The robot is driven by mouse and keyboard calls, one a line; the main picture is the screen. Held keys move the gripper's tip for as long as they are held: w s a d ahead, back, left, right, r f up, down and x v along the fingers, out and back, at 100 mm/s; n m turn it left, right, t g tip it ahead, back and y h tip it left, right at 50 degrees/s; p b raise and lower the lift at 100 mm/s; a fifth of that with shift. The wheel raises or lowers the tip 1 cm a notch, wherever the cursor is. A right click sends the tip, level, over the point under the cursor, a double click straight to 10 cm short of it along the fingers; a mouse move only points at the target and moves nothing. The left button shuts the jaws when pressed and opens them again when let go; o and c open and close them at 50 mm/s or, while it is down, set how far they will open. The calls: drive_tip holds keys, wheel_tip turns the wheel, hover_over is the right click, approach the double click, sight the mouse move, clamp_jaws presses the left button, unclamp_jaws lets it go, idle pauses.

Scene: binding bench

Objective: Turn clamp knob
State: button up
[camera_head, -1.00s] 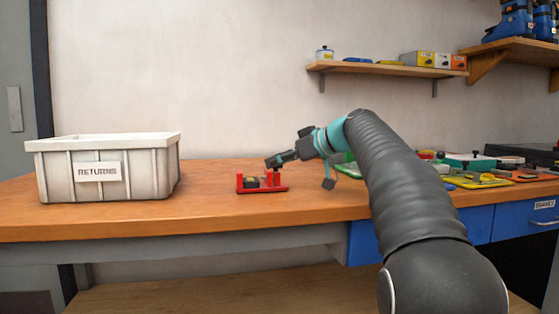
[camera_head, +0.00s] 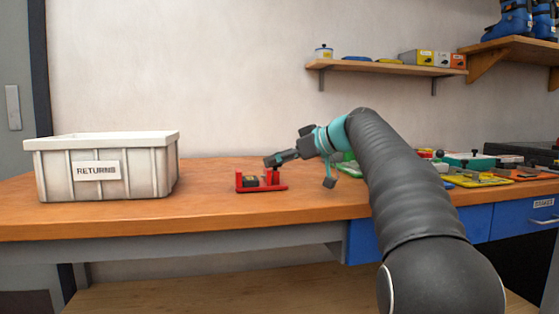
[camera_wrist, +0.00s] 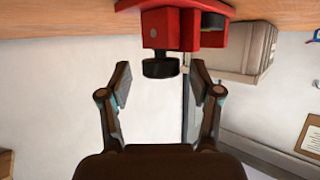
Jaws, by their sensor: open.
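A red clamp (camera_head: 262,186) stands on the wooden bench, a dark block (camera_head: 251,182) sitting in it. In the wrist view the clamp (camera_wrist: 185,28) is at the top, and its black round knob (camera_wrist: 160,67) points toward me. My gripper (camera_wrist: 158,80) is open, with one finger on each side of the knob and a gap showing on both sides. In the head view my gripper (camera_head: 275,160) is at the clamp's upper right side; the knob is hard to make out there.
A white bin labelled RETURNS (camera_head: 110,168) stands at the bench's left. A yellow mat (camera_head: 482,181) and a green box (camera_head: 470,160) lie at the right. A shelf (camera_head: 385,68) hangs on the wall behind. The bench (camera_head: 215,210) is clear between bin and clamp.

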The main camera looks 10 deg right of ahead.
drive_tip(key=v, duration=1.1)
drive_tip(key=shift+s+d, duration=0.25)
drive_tip(key=shift+d, duration=0.05)
drive_tip(key=shift+r, duration=0.1)
